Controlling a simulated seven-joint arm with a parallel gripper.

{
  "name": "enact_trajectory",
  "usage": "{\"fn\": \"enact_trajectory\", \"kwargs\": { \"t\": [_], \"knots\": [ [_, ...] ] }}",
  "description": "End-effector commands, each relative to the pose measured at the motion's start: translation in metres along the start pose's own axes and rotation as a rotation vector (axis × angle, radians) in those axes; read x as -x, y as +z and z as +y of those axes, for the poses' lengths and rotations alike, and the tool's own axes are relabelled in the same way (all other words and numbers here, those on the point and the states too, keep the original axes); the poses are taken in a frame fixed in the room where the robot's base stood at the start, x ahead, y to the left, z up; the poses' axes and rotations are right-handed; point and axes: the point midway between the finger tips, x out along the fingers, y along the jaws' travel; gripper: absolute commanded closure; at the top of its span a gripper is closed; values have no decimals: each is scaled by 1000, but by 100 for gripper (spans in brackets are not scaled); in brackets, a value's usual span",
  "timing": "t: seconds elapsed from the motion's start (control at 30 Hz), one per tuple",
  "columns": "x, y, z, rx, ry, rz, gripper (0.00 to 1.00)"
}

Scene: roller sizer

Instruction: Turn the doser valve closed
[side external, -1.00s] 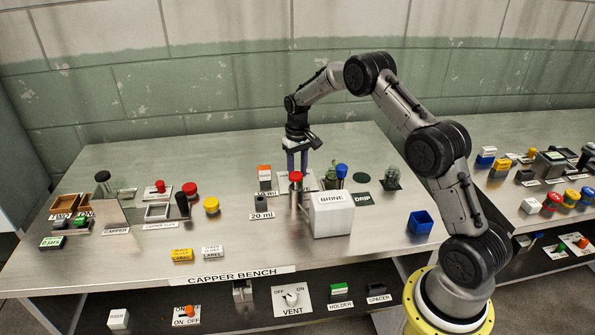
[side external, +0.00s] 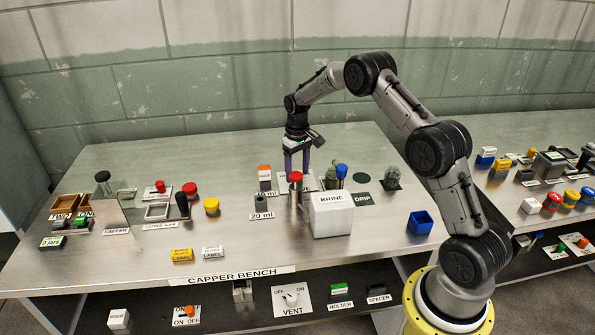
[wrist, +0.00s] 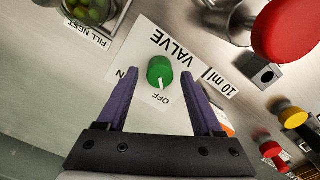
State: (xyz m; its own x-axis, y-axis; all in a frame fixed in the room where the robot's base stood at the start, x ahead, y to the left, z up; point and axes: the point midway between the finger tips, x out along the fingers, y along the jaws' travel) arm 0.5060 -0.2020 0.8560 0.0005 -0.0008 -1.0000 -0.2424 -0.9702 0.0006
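The doser valve is a green knob (wrist: 160,71) on a white plate (wrist: 140,50) marked VALVE, ON and OFF, in the wrist view. The white mark on the knob points towards OFF. In the side view I cannot make out the knob behind the doser. My gripper (wrist: 158,78) is open and empty, with one purple finger on each side of the knob and a visible gap to it. In the side view my gripper (side external: 297,165) points straight down behind the red-topped metal doser (side external: 296,195).
The white BRINE box (side external: 331,215) stands in front, beside the doser. A red round top (wrist: 285,25) is close on the right in the wrist view. A 10 ml block (wrist: 264,73) and a glass jar (wrist: 92,10) of green pieces are near the plate.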

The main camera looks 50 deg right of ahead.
Motion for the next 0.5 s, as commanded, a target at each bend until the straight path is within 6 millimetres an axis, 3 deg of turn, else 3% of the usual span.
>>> {"fn": "enact_trajectory", "kwargs": {
  "t": [0.33, 0.5],
  "knots": [
    [1, 0, 0, -2, 0, 0, 29],
    [21, -1, 0, -2, 0, 4, 29]
  ]
}}
